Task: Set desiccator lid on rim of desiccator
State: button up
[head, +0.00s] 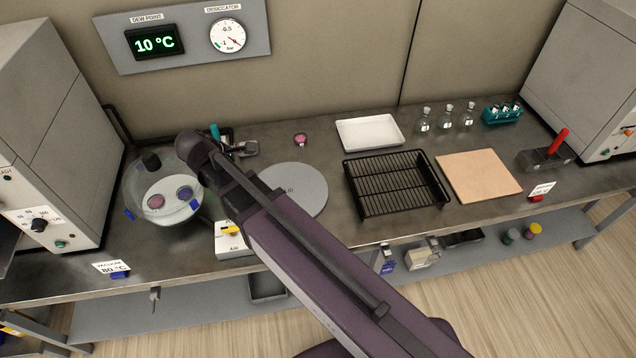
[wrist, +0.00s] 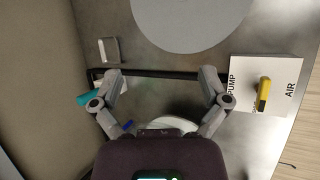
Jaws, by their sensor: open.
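The desiccator (head: 127,197) is a clear round vessel at the left of the bench in the head view, with blue clips and a white plate bearing a pink and a blue dish. The desiccator lid looks like clear glass with a black knob (head: 150,160); it appears to sit over the vessel, though its seam with the rim is unclear. A flat grey disc (head: 305,192), marked apparently LID, lies bare to the right. My gripper (wrist: 162,88) is open and empty in the wrist view, fingers spread above the bench. In the head view my arm hides part of the vessel's right side.
The pump and air switch box (head: 233,240) stands by the bench's front edge, beside the vessel. A teal-handled item (head: 215,131) lies behind my wrist. A black rack (head: 397,184), white tray (head: 369,132) and tan board (head: 478,175) fill the right side.

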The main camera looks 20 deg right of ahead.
jog(key=s+d+f+m+g+y, duration=0.1)
jog(key=s+d+m+g+y, duration=0.1)
jog(key=s+d+m, duration=0.3)
jog(key=s+d+f+m+g+y, duration=0.2)
jog(key=s+d+m+y, duration=0.1)
jog(key=d+m, duration=0.7)
jog(key=shift+s+d+f+m+y, duration=0.3)
jog(key=shift+s+d, duration=0.6)
jog(key=shift+d, duration=1.25)
jog(key=shift+r, duration=0.1)
